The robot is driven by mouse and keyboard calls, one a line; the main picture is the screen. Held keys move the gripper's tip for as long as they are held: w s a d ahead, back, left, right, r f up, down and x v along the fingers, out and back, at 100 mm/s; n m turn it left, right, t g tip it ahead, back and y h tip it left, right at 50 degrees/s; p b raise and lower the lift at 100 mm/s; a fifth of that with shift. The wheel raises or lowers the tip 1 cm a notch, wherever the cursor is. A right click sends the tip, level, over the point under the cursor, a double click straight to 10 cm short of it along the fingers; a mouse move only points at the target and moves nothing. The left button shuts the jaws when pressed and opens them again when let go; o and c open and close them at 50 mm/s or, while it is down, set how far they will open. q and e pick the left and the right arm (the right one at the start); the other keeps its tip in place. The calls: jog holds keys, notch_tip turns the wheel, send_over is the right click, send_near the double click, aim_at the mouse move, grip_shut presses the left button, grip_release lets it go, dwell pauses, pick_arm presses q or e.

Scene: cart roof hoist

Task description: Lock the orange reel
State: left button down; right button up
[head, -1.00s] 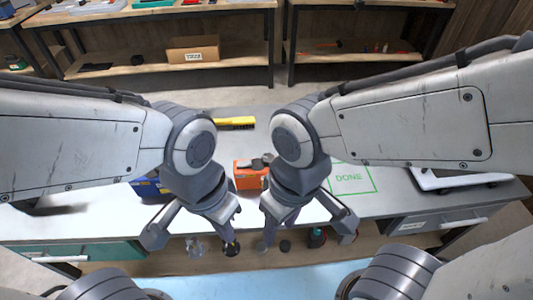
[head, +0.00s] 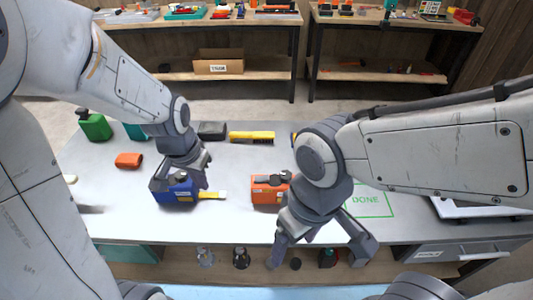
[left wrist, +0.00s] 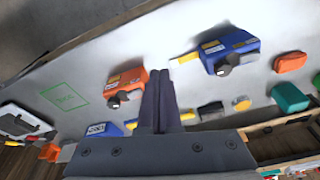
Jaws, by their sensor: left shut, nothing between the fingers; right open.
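The orange reel (head: 265,194) is a box with a dark grey part on top, on the grey table near its front middle. In the left wrist view the orange reel (left wrist: 128,82) shows a dark round knob and lies left of the fingers. My left gripper (head: 203,181) is shut and empty, above the blue reel (head: 172,193), left of the orange one. Its shut fingers also show in the left wrist view (left wrist: 164,92). My right gripper (head: 295,238) is open and empty, in front and right of the orange reel. The right arm hides what lies behind it.
A yellow brush-like item (head: 252,136) lies behind the orange reel. A green DONE square (head: 370,203) is marked to its right. A red-orange block (head: 128,160) and a green container (head: 95,127) stand at the left. Small items sit on a lower shelf in front.

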pick_arm(q)
jog(key=w+d+m, duration=0.4)
jog(key=w+m, duration=0.2)
jog(key=w, duration=0.2)
jog(key=m+g+h, duration=0.2)
jog(key=m, duration=0.7)
send_over(268, 177)
jog(key=a, duration=0.3)
jog(key=shift+w+r, duration=0.1)
jog(key=shift+r, duration=0.1)
jog(key=p+x, duration=0.3)
jog(key=x, duration=1)
jog(key=shift+a+f+p, duration=0.1)
jog(key=shift+f+p, duration=0.25)
jog(key=shift+f, duration=0.2)
